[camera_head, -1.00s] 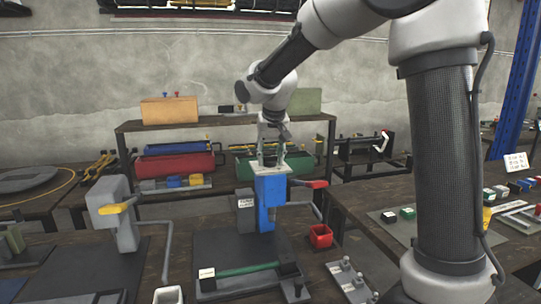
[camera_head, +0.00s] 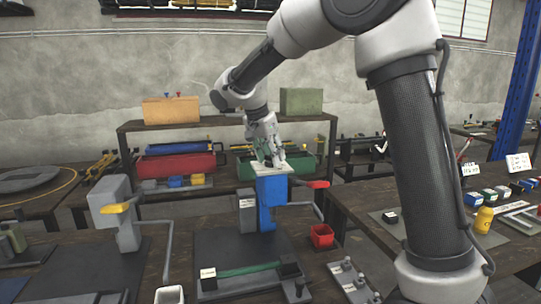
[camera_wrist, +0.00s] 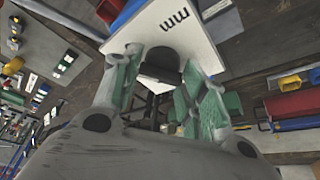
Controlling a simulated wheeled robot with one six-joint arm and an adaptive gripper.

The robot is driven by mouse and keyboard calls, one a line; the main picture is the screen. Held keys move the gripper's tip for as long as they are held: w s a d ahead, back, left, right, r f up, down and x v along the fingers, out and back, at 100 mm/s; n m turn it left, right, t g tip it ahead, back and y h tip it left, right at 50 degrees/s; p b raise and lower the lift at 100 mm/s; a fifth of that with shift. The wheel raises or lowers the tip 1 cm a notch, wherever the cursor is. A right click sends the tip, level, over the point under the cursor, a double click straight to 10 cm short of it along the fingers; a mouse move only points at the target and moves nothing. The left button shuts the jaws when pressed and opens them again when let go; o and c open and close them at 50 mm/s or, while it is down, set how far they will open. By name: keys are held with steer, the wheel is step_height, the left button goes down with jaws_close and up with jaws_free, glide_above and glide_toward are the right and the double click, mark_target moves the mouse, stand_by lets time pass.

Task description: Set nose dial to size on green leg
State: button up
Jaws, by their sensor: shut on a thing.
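The blue press (camera_head: 266,201) stands on a dark mat, with a white plate (camera_head: 271,169) on its top. A dark round dial (camera_wrist: 159,64) on this plate sits between the green-padded fingers of my gripper (camera_wrist: 161,70). In the head view my gripper (camera_head: 271,159) is on top of the press, shut on the dial. A green leg (camera_head: 248,269) lies across a grey fixture in front of the press.
A grey press (camera_head: 117,205) with a yellow part stands left. A red cup (camera_head: 322,236) and a grey rack of pegs (camera_head: 350,278) are right of the blue press. A shelf (camera_head: 222,122) with bins stands behind. A paper label (camera_head: 246,207) is beside the press.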

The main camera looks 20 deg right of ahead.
steer(key=shift+m+g, duration=0.3)
steer(key=shift+m, duration=0.4)
steer(key=o, duration=1)
steer(key=v, duration=1.2)
